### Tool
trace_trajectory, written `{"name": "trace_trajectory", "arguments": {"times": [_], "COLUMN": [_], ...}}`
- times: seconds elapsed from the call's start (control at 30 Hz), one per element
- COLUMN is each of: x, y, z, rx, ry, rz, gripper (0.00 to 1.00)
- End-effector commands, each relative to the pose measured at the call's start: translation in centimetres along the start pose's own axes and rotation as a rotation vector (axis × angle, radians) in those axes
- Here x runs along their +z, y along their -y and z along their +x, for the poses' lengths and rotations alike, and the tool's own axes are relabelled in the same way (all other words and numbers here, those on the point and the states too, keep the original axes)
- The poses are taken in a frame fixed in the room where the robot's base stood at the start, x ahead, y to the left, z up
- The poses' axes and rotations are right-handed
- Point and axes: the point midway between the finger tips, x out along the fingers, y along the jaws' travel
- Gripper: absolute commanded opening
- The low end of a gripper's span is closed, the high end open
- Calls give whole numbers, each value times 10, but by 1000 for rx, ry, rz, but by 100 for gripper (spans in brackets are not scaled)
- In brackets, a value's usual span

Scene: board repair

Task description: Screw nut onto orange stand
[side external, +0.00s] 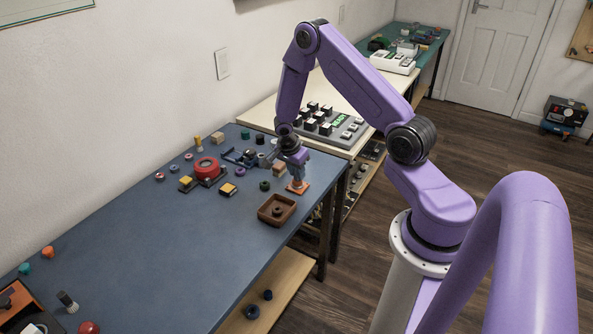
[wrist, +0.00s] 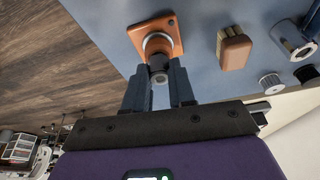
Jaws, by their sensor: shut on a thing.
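The orange stand (wrist: 137,33) is a square base with a light round collar and post, seen at the top of the wrist view. It also shows near the right edge of the blue table in the side view (side external: 297,188). My gripper (wrist: 160,82) points at the stand, and its two dark fingers are shut on a small dark round piece, likely the nut (wrist: 158,62), at the end of the post. How far the nut is threaded cannot be seen. In the side view my gripper (side external: 297,174) is directly above the stand.
A brown tray (side external: 264,215) stands just in front of the stand. A wooden-handled brush (wrist: 234,48) lies beside it. A red round part (side external: 207,168), a yellow-topped block (side external: 228,189) and several small pieces lie to the left. The table's front left is mostly clear.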

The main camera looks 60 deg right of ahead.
Motion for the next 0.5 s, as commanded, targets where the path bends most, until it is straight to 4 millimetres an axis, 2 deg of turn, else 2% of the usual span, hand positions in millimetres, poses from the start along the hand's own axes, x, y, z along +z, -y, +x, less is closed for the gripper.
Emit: {"name": "trace_trajectory", "arguments": {"times": [0.27,0.3,0.37,0.4,0.5], "x": [0,0,0,0,0], "y": [0,0,0,0,0], "z": [0,0,0,0,0], "rx": [0,0,0,0,0], "ry": [0,0,0,0,0], "rz": [0,0,0,0,0], "gripper": [0,27,47,54,54]}}
